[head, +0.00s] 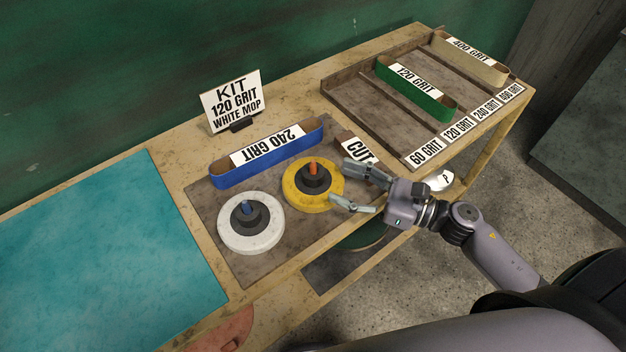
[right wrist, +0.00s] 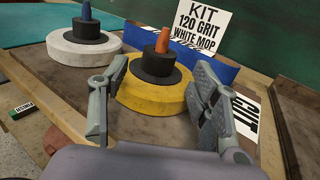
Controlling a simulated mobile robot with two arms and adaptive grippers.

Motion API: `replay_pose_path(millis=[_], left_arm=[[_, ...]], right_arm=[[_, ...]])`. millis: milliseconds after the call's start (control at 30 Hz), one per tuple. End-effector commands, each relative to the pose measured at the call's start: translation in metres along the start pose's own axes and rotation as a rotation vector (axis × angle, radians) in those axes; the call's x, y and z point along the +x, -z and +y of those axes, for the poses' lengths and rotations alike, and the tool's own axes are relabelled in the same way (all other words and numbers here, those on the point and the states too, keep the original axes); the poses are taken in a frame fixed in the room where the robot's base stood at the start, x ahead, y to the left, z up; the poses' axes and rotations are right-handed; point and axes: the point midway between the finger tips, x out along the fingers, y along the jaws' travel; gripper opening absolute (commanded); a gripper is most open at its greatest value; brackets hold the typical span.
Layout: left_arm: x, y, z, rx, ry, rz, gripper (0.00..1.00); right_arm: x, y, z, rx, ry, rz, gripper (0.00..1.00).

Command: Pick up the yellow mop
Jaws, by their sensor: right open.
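The yellow mop (head: 299,194) is a round disc with a dark hub and an orange peg on top. It lies flat on a brown tray (head: 274,262) on the bench. My right gripper (head: 342,182) is open at the mop's right edge. In the right wrist view the yellow mop (right wrist: 150,98) sits ahead, between and beyond the two fingers (right wrist: 155,112). I cannot tell whether a finger touches it. My left gripper is not in view.
A white mop (head: 249,238) with a blue peg lies left of the yellow one. A blue 240 grit belt (head: 266,157) stands behind both. A sorting rack (head: 350,101) is at the back right. A teal mat (head: 105,262) at left is clear.

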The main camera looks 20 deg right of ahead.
Motion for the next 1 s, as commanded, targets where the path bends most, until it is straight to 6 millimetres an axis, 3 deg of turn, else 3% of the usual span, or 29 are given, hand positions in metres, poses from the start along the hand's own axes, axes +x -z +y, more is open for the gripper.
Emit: replay_pose_path(millis=[167, 333, 533, 833, 1000], left_arm=[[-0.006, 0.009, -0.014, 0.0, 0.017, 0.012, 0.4], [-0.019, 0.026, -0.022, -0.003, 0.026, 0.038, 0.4], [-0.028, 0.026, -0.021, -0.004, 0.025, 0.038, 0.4], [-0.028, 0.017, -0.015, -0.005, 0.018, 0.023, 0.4], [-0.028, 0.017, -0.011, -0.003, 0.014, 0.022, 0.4]], right_arm=[[0.012, -0.002, 0.0, 0.0, -0.001, 0.001, 0.56], [0.037, -0.006, -0.001, 0.0, 0.0, -0.002, 0.56], [0.064, -0.003, 0.0, 0.0, 0.0, 0.001, 0.56], [0.068, -0.001, 0.0, 0.0, -0.001, 0.002, 0.56], [0.068, -0.001, 0.0, 0.0, -0.001, 0.002, 0.45]])
